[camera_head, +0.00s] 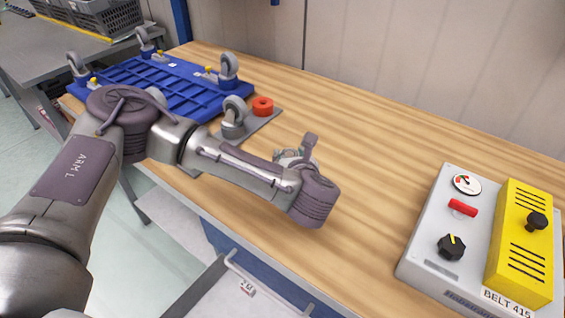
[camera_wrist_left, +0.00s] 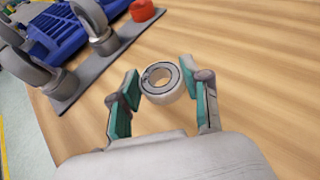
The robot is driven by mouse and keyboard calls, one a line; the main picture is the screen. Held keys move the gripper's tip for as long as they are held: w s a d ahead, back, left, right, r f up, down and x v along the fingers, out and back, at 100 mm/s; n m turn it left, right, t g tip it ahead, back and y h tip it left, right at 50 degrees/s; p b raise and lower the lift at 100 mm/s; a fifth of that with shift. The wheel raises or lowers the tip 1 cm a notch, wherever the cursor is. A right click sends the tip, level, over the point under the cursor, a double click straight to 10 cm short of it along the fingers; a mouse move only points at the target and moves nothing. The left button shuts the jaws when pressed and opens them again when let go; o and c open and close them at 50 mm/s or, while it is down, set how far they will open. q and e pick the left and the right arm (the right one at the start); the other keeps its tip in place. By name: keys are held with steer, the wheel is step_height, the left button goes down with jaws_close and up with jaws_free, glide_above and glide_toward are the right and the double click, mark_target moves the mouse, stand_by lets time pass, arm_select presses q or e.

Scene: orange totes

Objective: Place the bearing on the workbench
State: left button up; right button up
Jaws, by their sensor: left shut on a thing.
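The bearing (camera_wrist_left: 166,96) is a pale grey ring with a dark inner groove and an open hole. In the left wrist view it sits between the teal finger pads of my left gripper (camera_wrist_left: 162,84), which is shut on it. The workbench (camera_head: 365,130) has a light wood top, seen below the bearing in the left wrist view (camera_wrist_left: 245,60). In the head view my left gripper (camera_head: 291,156) is over the middle of the bench, mostly hidden behind my wrist. Whether the bearing touches the wood is unclear. My right gripper is not in view.
A blue wheeled dolly (camera_head: 165,90) lies upturned at the bench's left end. A red ring (camera_head: 262,106) is on a grey plate beside its casters. A grey control box (camera_head: 430,235) with a yellow panel (camera_head: 520,243) stands at the right. Wood between them is clear.

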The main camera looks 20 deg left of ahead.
arm_select(q)
steer(key=a, duration=0.1)
steer(key=w+a+f, duration=0.1)
steer(key=shift+w+a+f, duration=0.3)
steer(key=shift+a+f, duration=0.1)
step_height(320, 180, down, 4)
steer(key=shift+p, duration=0.8)
steer(key=shift+f, duration=0.1)
steer(key=shift+f+b, duration=0.15)
steer(key=shift+b, duration=0.15)
steer(key=o, duration=1.2)
